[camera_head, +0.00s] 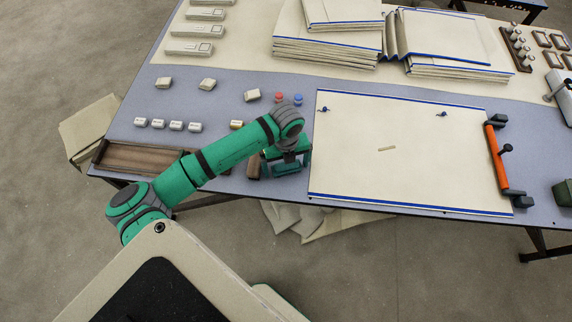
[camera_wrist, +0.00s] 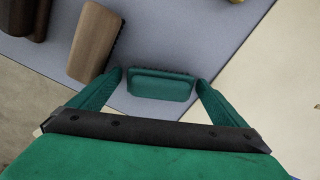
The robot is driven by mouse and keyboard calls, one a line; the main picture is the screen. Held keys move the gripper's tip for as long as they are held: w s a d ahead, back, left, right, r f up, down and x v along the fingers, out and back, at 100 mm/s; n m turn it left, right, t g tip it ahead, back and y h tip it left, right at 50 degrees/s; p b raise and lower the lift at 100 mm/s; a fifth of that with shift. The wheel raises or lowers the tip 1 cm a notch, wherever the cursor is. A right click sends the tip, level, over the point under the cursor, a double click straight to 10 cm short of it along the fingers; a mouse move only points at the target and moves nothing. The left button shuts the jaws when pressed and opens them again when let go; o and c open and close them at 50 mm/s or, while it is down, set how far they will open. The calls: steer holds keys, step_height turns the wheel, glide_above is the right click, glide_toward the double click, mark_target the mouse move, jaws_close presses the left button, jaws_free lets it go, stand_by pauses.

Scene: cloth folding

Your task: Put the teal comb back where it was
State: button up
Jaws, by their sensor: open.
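The teal comb (camera_wrist: 160,84) lies on the blue-grey table top in the wrist view, with a dark bristled edge on its far side. My gripper (camera_wrist: 158,82) is open, with one finger on each side of the comb near its two ends. I cannot tell whether the fingers touch it. In the head view my gripper (camera_head: 287,163) is over the table's front edge, left of the large cream cloth (camera_head: 370,165), and the arm mostly hides the comb there.
A brown wooden tray (camera_head: 140,158) is at the table's front left. A red-orange bar (camera_head: 497,160) is at the cloth's right edge. Folded cloth stacks (camera_head: 325,50) are at the back.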

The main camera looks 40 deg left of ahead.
step_height(320, 180, up, 12)
stand_by(0.5)
steer(key=shift+w, duration=0.1)
